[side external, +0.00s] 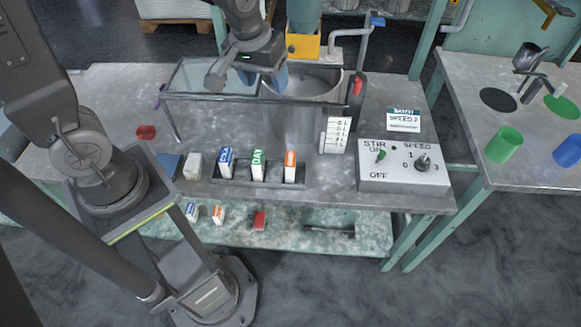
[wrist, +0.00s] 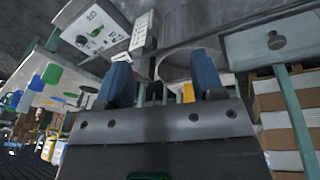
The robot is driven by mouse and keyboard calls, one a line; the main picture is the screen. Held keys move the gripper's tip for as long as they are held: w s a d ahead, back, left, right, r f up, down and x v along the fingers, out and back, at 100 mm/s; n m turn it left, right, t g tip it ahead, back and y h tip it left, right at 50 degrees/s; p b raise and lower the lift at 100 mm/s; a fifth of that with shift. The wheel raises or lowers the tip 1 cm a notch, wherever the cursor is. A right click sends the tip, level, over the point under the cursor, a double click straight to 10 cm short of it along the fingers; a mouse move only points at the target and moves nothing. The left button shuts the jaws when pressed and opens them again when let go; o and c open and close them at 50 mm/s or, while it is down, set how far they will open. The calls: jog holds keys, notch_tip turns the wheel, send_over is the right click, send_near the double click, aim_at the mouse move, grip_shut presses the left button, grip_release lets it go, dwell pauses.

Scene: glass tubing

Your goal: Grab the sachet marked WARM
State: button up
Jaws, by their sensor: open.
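Three sachets stand upright in a dark slotted rack (side external: 275,182) at the table's front edge in the side external view: a blue-and-white one (side external: 226,163), a green-and-white one (side external: 258,165) that seems to read DAY, and an orange-and-white one (side external: 290,167). The orange lettering is too small to read, so I cannot tell which is marked WARM. My gripper (side external: 281,76) is above the metal pot behind the rack, well away from the sachets. In the wrist view my gripper (wrist: 163,82) shows two blue fingers spread apart with nothing between them. No rack sachets are recognisable there.
A large metal pot (side external: 302,118) and a glass-topped frame (side external: 210,80) stand behind the rack. A control box (side external: 404,168) with switches sits to the right, a white list card (side external: 335,135) beside the pot. Small packets (side external: 217,214) and a red block (side external: 259,220) lie on the lower shelf.

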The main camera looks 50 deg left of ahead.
aim_at(291, 158)
jog(key=w+f+n+g, duration=0.1)
jog(key=f, duration=0.7)
jog(key=w+f+n, duration=0.1)
jog(key=w+f, duration=0.1)
jog(key=f, duration=0.6)
jog(key=w+d+f+n+g, duration=0.1)
jog(key=w+f+n, duration=0.1)
jog(key=f, duration=0.6)
jog(key=shift+w+f+g, duration=0.15)
jog(key=shift+f+g, duration=0.15)
jog(key=shift+f, duration=0.1)
jog(key=shift+w+d+f, duration=0.1)
jog(key=shift+f, duration=2.55)
jog(key=shift+c, duration=0.3)
jog(key=c, duration=1.1)
